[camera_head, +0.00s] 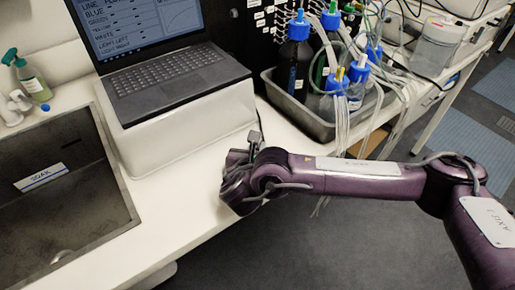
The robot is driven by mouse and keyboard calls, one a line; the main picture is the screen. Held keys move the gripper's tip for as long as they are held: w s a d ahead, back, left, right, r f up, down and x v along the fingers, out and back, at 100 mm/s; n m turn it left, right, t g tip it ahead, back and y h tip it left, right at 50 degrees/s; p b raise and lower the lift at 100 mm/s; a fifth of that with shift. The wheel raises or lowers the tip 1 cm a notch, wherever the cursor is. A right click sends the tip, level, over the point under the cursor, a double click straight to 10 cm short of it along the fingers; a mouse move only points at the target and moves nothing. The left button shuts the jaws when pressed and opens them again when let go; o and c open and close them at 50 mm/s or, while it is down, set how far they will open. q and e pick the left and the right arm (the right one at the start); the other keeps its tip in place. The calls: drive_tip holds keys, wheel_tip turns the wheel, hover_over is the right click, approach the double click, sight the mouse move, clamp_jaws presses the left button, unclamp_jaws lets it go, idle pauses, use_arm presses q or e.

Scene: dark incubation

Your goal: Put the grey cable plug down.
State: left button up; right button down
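My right arm comes in from the right, and its gripper (250,150) is at the front edge of the white bench, beside the white box under the laptop. The wrist hides most of the fingers. A small grey piece shows at the gripper's tip, against the white bench. I cannot tell whether it is the grey cable plug or part of the gripper, nor whether the fingers are open or shut. No grey cable plug can be made out for certain elsewhere. My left gripper is not in view.
A laptop (165,75) stands on a white box (190,128). A grey tray (318,128) holds several blue-capped bottles with tubes hanging over the bench edge. A sink (100,215) labelled SOAK is at left. A soap bottle (32,80) stands behind it. Bare bench (165,215) lies in front of the box.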

drive_tip(key=c, duration=1.5)
unclamp_jaws()
drive_tip(key=shift+s+a+f, duration=0.1)
drive_tip(key=shift+f, duration=0.35)
drive_tip(key=shift+o, duration=0.2)
drive_tip(key=shift+f, duration=0.1)
drive_tip(key=shift+r, duration=0.25)
drive_tip(key=shift+d+r+p, duration=0.2)
drive_tip(key=shift+r+p, duration=0.25)
drive_tip(key=shift+p, duration=0.25)
drive_tip(key=v, duration=1.2)
drive_tip(key=shift+a+r, duration=0.1)
drive_tip(key=shift+r, duration=0.05)
